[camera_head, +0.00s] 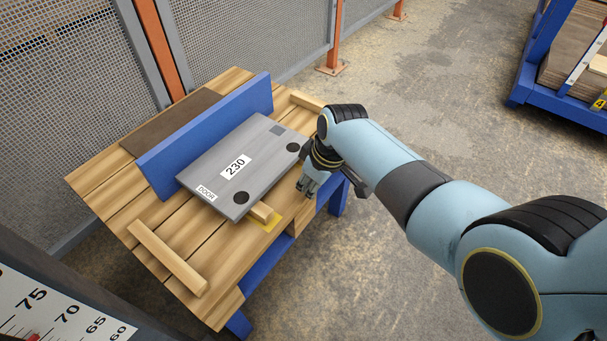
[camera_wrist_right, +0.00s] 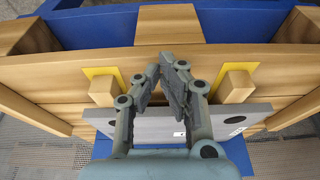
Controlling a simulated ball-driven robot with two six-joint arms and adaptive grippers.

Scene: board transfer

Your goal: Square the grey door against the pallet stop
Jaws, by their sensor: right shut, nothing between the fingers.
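The grey door (camera_head: 215,168), labelled "230" and "DOOR", lies flat on the slatted wooden pallet (camera_head: 185,240). Its far long edge lies alongside the upright blue stop (camera_head: 205,135); I cannot tell whether they touch all along. My right gripper (camera_head: 307,188) is shut and empty, fingers pointing down, just off the door's near right side. In the right wrist view the fingertips (camera_wrist_right: 168,62) are close together, with the door (camera_wrist_right: 160,128) behind the fingers. My left gripper is not in view.
A wooden batten (camera_head: 167,257) lies at the pallet's near left, and another (camera_head: 306,101) at its far right. Mesh fencing (camera_head: 60,100) with orange posts stands behind. A blue cart (camera_head: 560,105) stands at upper right. Open concrete floor (camera_head: 440,80) lies between.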

